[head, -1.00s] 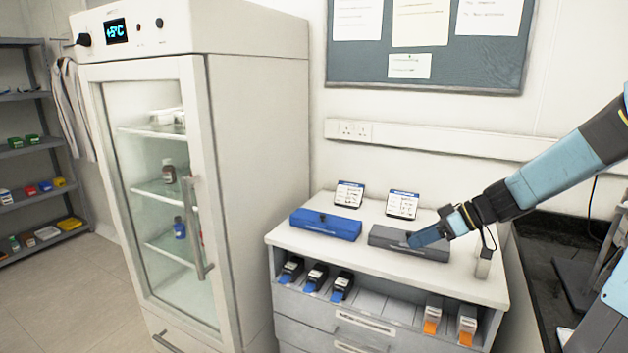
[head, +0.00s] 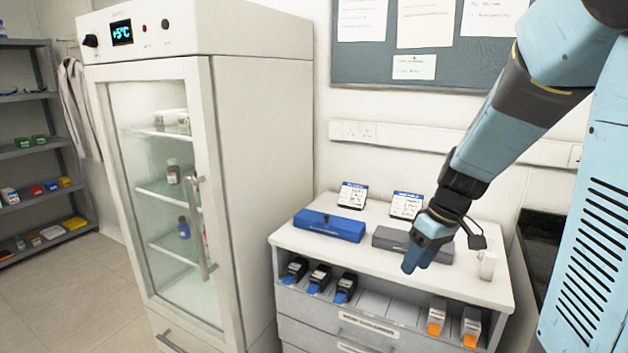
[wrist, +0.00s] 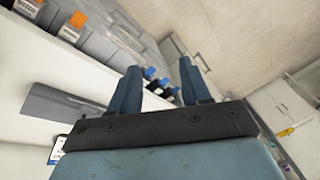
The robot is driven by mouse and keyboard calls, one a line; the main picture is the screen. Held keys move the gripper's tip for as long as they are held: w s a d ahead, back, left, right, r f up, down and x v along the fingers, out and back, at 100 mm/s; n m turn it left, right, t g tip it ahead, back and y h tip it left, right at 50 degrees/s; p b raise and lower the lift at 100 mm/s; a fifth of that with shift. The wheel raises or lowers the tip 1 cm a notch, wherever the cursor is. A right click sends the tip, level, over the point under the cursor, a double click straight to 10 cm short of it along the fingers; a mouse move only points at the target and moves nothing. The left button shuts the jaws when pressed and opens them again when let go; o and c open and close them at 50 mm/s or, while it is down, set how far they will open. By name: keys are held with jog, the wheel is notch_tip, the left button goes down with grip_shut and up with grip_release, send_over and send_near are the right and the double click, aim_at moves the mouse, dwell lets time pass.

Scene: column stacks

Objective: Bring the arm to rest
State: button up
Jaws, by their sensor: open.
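My gripper (head: 412,262) hangs over the front part of the white cabinet top, in front of the grey case, in the head view. It points down and toward the front edge. In the wrist view my gripper (wrist: 158,82) shows two blue fingers standing apart with nothing between them. My blue and black arm comes in from the upper right and hides part of the grey case and the wall behind it.
A blue case (head: 330,226) and a grey case (head: 392,241) lie on the cabinet top (head: 340,255). Two small label stands are behind them. Column boxes stand on the shelf below. A glass-door fridge (head: 262,150) is at left. Open floor (head: 95,290) lies farther left.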

jog(key=s+d+r+m+t+h, duration=0.1)
jog(key=s+r+m+t+h, duration=0.2)
jog(key=s+r, duration=1)
jog(key=shift+s+d+m+t, duration=0.2)
jog(key=shift+s+m+t, duration=0.3)
jog(key=shift+m+t, duration=0.9)
jog(key=shift+m+g, duration=0.4)
jog(key=shift+c, duration=0.4)
